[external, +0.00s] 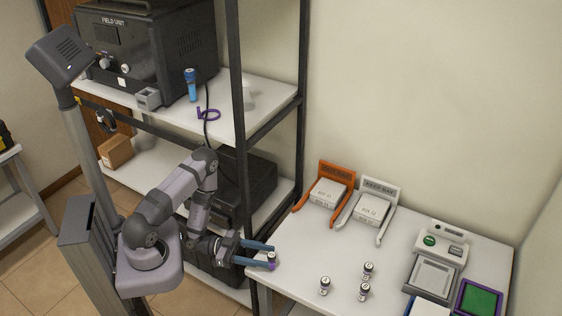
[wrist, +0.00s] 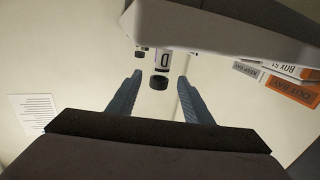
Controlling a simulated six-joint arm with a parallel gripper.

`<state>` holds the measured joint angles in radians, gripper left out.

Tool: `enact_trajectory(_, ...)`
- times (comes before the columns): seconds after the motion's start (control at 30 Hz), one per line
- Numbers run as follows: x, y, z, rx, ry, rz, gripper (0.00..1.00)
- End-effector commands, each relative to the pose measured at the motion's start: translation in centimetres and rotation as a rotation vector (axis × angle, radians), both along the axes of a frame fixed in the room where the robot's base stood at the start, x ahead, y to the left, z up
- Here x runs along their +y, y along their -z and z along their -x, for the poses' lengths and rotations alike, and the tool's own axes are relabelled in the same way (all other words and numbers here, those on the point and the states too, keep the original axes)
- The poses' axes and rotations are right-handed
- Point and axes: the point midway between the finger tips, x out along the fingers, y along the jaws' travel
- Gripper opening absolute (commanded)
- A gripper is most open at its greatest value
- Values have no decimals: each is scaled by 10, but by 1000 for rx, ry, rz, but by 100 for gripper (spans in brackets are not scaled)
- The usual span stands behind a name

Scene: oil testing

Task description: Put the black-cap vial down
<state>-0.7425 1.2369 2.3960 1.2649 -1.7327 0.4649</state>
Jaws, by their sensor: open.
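The black-cap vial (external: 271,257) is at the left edge of the white table, between my gripper's fingertips. In the wrist view, where the picture is upside down, its black cap (wrist: 158,83) and white label show between the blue fingers, with a gap on each side. My gripper (external: 273,257) is open around the vial; the wrist view also shows the open gripper (wrist: 160,78). The vial looks upright. Its base is partly hidden by the near finger, so contact with the table is hard to tell.
Three similar vials (external: 325,285) stand to the right on the table (external: 300,240). An orange tray (external: 323,188) and a grey tray (external: 376,210) hold boxes at the back. A scale (external: 433,272) and a purple-framed green pad (external: 480,300) are at the right. A shelf post (external: 238,100) rises behind my arm.

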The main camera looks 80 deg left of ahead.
Motion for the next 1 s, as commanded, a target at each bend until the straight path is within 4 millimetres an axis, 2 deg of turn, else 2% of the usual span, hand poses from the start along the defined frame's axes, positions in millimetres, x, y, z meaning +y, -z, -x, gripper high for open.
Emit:
enact_trajectory(0.23, -8, 0, -13, 1, 3, -2, 46)
enact_trajectory(0.57, -11, -1, -19, 0, 2, -4, 46)
enact_trajectory(1.0, -31, -2, -56, -1, 5, -4, 46)
